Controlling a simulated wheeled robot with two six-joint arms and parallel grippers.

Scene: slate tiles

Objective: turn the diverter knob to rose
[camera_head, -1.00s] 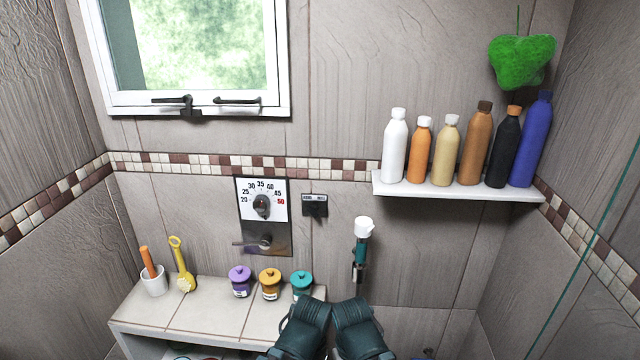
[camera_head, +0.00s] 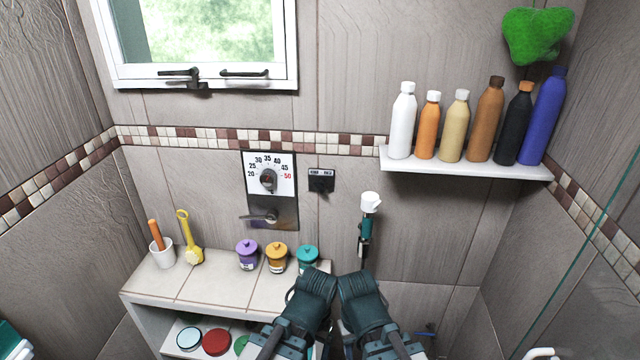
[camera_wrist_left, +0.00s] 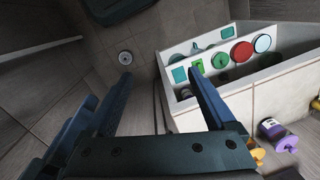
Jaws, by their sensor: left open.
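The diverter is a small dark plate (camera_head: 321,181) on the tiled wall, right of the temperature dial in the head view. Two small pale labels run along its top edge, too small to read. A dark knob sits below them; which label it points to I cannot tell. In the head view my two arms come up from the bottom centre, well below the plate, with no fingertips showing. In the left wrist view my left gripper (camera_wrist_left: 160,78) is open and empty, its fingers apart above the floor.
The temperature dial plate (camera_head: 269,173) has a lever (camera_head: 262,216) below. A hand shower (camera_head: 366,225) hangs right of the diverter. A bench (camera_head: 205,285) carries jars, a cup and a brush. Several bottles stand on a wall shelf (camera_head: 465,166). The wall around the diverter is clear.

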